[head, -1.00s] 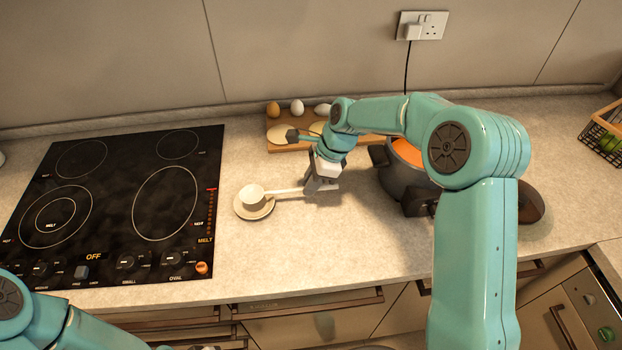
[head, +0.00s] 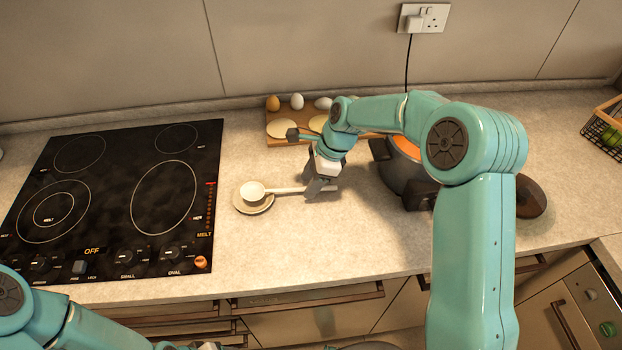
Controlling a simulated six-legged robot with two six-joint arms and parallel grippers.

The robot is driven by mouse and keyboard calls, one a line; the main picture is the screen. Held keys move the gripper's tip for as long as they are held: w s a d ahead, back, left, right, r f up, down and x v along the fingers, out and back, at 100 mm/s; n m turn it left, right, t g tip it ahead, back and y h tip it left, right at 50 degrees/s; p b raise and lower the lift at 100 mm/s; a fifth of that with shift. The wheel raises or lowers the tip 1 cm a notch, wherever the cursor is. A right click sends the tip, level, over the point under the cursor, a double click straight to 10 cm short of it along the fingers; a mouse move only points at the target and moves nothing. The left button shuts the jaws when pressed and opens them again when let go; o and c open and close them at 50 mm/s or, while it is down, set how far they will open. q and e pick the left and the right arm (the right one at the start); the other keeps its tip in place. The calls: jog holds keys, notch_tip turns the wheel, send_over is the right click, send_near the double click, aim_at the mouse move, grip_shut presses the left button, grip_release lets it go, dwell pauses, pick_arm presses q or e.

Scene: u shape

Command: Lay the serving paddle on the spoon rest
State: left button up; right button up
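The serving paddle (head: 253,189) is pale, with a round head and a straight handle reaching right. Its head is over the spoon rest (head: 243,207), a small beige round dish right of the hob, and appears to lie in it. My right gripper (head: 318,189) is low over the counter at the far end of the handle and appears shut on it. The fingers partly hide the handle there. My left arm enters at the bottom left; its gripper fingers do not show, with only wrist parts at the bottom edge.
A black hob (head: 110,200) lies to the left. A wooden board (head: 283,140) with eggs and pale rounds is behind my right gripper. A dark pot (head: 403,178) with orange contents stands to the right. A wire basket (head: 604,132) is far right. The counter in front of the paddle is clear.

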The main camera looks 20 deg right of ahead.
jog(key=v, duration=1.6)
jog(key=shift+b, duration=0.45)
jog(key=shift+s+d, duration=0.15)
